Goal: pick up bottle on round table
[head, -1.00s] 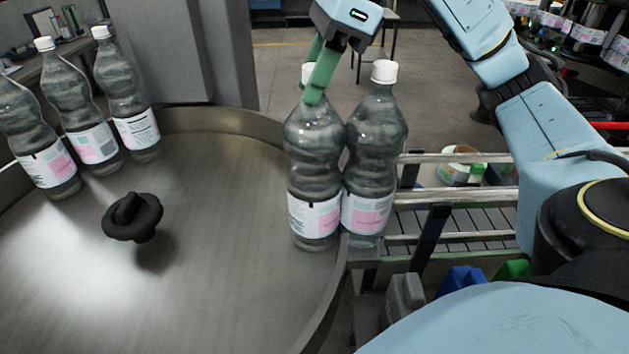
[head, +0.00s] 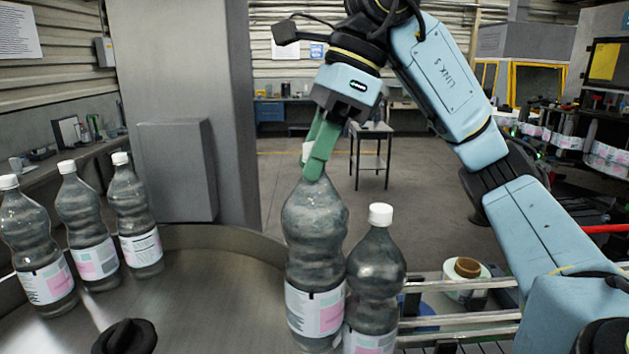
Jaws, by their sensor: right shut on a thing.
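A clear bottle (head: 315,235) with a white and pink label is in the middle of the head view, upright. My right gripper (head: 318,160) is above it with its green fingers shut around its neck and cap; the cap is mostly hidden by the fingers. A second bottle (head: 375,275) with a white cap stands close to its right and slightly nearer. Several similar bottles (head: 90,225) stand on the left of the round table (head: 215,290). The lower ends of the held and second bottles are near or past the frame's bottom edge. My left gripper is out of view.
A black knob (head: 125,338) rises from the round table at the bottom left. A grey column (head: 190,110) stands behind the table. Conveyor rails (head: 460,315) and a label roll (head: 466,272) are at the right. Open floor lies behind the bottles.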

